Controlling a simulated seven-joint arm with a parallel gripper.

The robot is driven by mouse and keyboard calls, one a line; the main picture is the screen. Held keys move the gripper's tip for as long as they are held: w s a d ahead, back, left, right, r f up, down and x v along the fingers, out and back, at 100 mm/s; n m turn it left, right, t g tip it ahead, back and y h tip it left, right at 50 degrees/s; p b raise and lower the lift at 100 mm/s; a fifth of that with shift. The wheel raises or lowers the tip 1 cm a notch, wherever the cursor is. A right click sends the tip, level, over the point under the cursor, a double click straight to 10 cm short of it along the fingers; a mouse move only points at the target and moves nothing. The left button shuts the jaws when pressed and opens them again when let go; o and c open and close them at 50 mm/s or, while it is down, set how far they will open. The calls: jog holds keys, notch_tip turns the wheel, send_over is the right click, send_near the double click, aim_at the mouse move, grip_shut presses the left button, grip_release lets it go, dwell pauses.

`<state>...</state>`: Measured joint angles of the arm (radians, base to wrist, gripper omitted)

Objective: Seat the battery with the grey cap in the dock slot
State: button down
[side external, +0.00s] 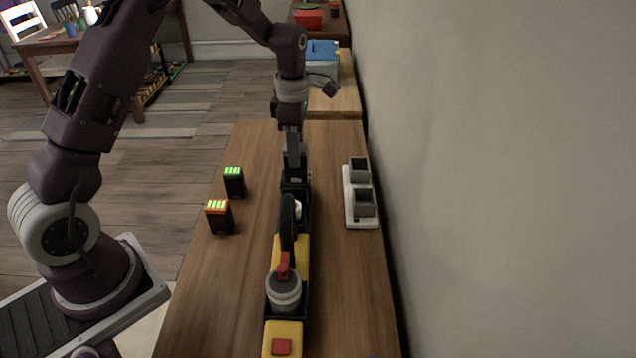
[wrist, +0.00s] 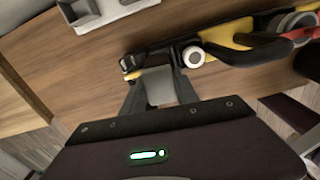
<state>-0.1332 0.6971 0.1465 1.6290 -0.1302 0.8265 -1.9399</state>
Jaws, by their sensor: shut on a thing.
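My gripper (side external: 296,168) is low over the middle of the table, at the far end of the black-and-yellow tool. In the wrist view its two fingers are shut on a grey-topped block (wrist: 160,88), which I take as the battery with the grey cap. Its lower part is hidden, and I cannot tell whether it touches the tool or table. The dock (side external: 349,200) is a white base with two grey, box-like slots, to the right of my gripper near the wall. It also shows at the top left of the wrist view (wrist: 128,8).
The tool (side external: 288,252) lies lengthwise along the table. A black battery with green lights (side external: 235,187) and an orange-capped battery (side external: 219,222) stand to the left. The wall (side external: 480,160) runs along the right. Bare tabletop (side external: 328,200) lies between tool and dock.

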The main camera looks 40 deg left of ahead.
jog(key=w+d+f+m, duration=0.1)
jog(key=w+d+m, duration=1.1)
jog(key=m, duration=0.4)
jog(key=shift+m, duration=0.5)
jog(key=f, duration=0.6)
jog(key=a+f, duration=0.1)
jog(key=f, duration=0.3)
jog(key=shift+w, duration=0.3)
jog(key=shift+f, duration=0.1)
jog(key=c, duration=0.9)
grip_release()
jog(key=shift+f, duration=0.1)
